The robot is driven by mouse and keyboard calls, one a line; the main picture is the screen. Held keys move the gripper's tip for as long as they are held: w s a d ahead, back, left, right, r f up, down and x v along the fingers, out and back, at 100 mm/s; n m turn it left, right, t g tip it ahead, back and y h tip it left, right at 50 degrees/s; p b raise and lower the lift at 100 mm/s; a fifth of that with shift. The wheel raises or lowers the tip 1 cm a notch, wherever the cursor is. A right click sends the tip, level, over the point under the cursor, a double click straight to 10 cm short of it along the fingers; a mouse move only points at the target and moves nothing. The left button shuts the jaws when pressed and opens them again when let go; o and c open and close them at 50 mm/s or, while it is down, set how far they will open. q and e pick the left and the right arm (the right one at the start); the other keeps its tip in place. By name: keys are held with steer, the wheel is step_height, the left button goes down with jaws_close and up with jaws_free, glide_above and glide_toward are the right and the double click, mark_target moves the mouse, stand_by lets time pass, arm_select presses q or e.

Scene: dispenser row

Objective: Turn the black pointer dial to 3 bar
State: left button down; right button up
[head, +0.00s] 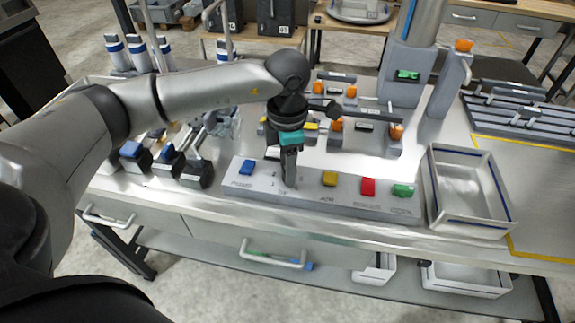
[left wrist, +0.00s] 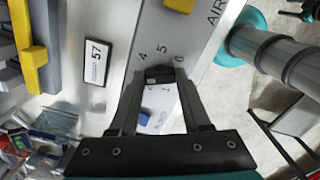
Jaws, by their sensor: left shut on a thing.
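The black pointer dial (left wrist: 160,74) sits on the pale control panel (head: 226,191), with the numbers 4, 5 and 6 printed along its far side in the left wrist view. Other marks below it are partly covered. My left gripper (head: 289,184) points down onto the panel between the blue and yellow buttons. In the left wrist view its two fingers (left wrist: 161,80) are shut on the dial, one on each side. In the head view the gripper hides the dial. I cannot tell which number the pointer faces. My right gripper is not in view.
On the panel are a blue button (head: 247,167), a yellow button (head: 329,178), a red button (head: 368,187) and a green button (head: 402,191). An empty white tray (head: 430,185) stands right of the panel. Dispensers with orange parts (head: 396,132) stand behind.

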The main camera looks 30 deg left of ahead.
arm_select(q)
steer(key=shift+c, duration=1.8)
jaws_free()
step_height(320, 180, up, 15)
steer(key=shift+r+p, duration=0.15)
steer(key=shift+p, duration=0.3)
